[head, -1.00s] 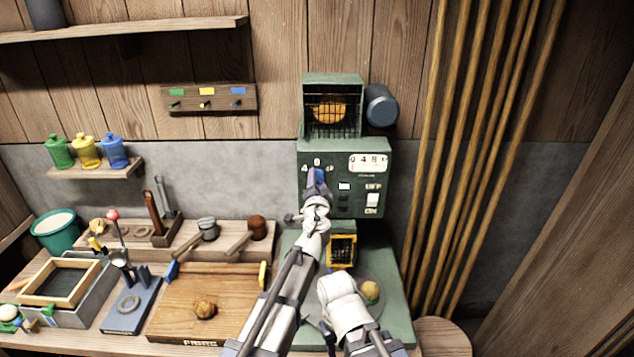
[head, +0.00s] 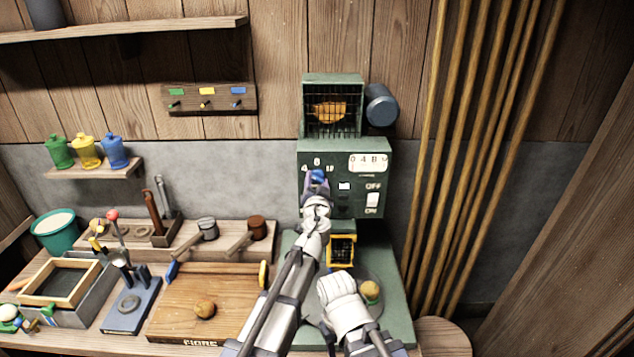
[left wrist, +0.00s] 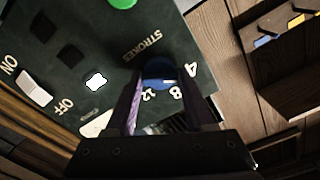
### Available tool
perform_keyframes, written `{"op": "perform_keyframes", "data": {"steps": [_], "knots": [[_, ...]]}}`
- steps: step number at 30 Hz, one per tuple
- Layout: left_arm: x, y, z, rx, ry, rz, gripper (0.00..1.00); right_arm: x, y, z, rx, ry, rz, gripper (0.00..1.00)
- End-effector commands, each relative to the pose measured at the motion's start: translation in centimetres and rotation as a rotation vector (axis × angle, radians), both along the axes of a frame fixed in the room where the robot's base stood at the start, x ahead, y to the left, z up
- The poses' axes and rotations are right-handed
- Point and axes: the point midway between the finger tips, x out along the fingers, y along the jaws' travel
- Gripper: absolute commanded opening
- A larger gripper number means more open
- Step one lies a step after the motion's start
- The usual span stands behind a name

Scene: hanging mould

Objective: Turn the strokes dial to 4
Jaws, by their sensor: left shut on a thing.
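The strokes dial is a blue knob (left wrist: 160,74) on the dark green machine panel (head: 345,158); it also shows in the head view (head: 318,176). The word STROKES and the numbers 4, 8 and 12 are printed around it. My left gripper (left wrist: 163,88) is shut on the knob, one finger on each side; in the head view it reaches up to the panel (head: 317,184). The fingers hide part of the knob, and I cannot tell which number its pointer marks.
A white ON/OFF switch (head: 373,200) and a counter (head: 368,161) are on the same panel. A caged box (head: 332,108) stands above it. Wooden poles (head: 480,160) stand to the right. A wooden board (head: 180,325) and tools fill the bench at left.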

Motion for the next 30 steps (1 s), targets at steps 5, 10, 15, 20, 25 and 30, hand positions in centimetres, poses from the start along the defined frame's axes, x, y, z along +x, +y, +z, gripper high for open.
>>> {"op": "perform_keyframes", "data": {"steps": [5, 10, 15, 20, 25, 30], "knots": [[-0.18, 0.0, -0.09, -0.008, 0.001, 0.0, 0.0, 0.0, 0.0, -0.07, 0.0, 0.0, 0.0, 0.5], [-0.18, 0.0, -0.09, -0.008, 0.001, 0.0, 0.0, 0.0, -0.01, -0.06, 0.0, 0.0, 0.0, 0.5], [-0.14, -0.01, -0.07, -0.006, 0.0, -0.001, 0.7, 0.0, -0.01, -0.05, 0.0, 0.0, 0.0, 0.5], [-0.08, -0.01, -0.04, -0.005, 0.0, -0.001, 0.83, 0.0, 0.0, -0.03, 0.0, 0.0, 0.0, 0.5], [-0.05, -0.01, -0.03, -0.004, 0.0, -0.001, 0.83, 0.0, 0.0, -0.01, 0.0, 0.0, 0.0, 0.5], [-0.52, 0.11, -0.02, -0.004, 0.0, 0.0, 0.83, 0.0, 0.0, -0.01, 0.0, 0.0, 0.0, 0.5]]}}
